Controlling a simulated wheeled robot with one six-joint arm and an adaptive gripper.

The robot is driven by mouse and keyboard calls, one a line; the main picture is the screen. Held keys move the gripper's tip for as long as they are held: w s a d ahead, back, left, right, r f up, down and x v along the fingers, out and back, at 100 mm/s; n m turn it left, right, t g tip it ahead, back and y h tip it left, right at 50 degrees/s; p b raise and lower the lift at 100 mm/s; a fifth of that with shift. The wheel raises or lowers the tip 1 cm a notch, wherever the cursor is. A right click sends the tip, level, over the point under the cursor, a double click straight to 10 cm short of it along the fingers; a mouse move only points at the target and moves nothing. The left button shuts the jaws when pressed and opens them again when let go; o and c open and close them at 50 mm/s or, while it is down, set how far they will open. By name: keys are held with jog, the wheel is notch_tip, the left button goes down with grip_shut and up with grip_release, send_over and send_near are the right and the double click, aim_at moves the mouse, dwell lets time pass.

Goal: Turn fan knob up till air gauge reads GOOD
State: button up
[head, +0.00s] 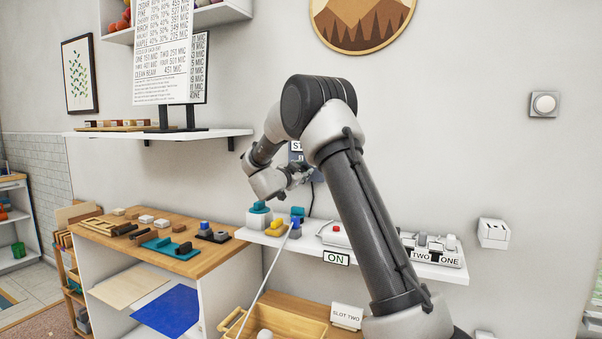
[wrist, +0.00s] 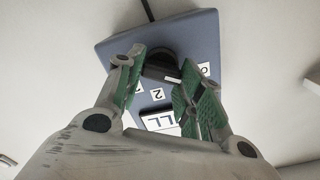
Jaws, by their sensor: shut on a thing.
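A blue-grey control box (wrist: 205,45) is on the wall in the wrist view, with a black knob (wrist: 160,62) on its face. White labels around the knob include a "2" and a larger one with "LL" letters. My gripper (wrist: 160,78) has its green-padded fingers on either side of the knob and is shut on it. In the head view my gripper (head: 300,175) is at the wall box (head: 296,149), and my arm hides much of it. The knob is hidden there. I cannot make out an air gauge or its reading in either view.
A white shelf (head: 452,271) below the box holds coloured blocks, a red button and switches labelled TWO and ONE. A wooden-topped bench (head: 215,257) with blocks stands left. A wooden tray (head: 290,325) lies below. A dark cable (wrist: 148,10) runs from the box.

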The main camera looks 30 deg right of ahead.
jog(key=m, duration=0.3)
jog(key=shift+f, duration=0.1)
jog(key=shift+s+f+m, duration=0.1)
jog(key=shift+m, duration=1.9)
jog(key=o, duration=1)
jog(key=v, duration=1.2)
jog(key=shift+d, duration=0.1)
dwell(0.9)
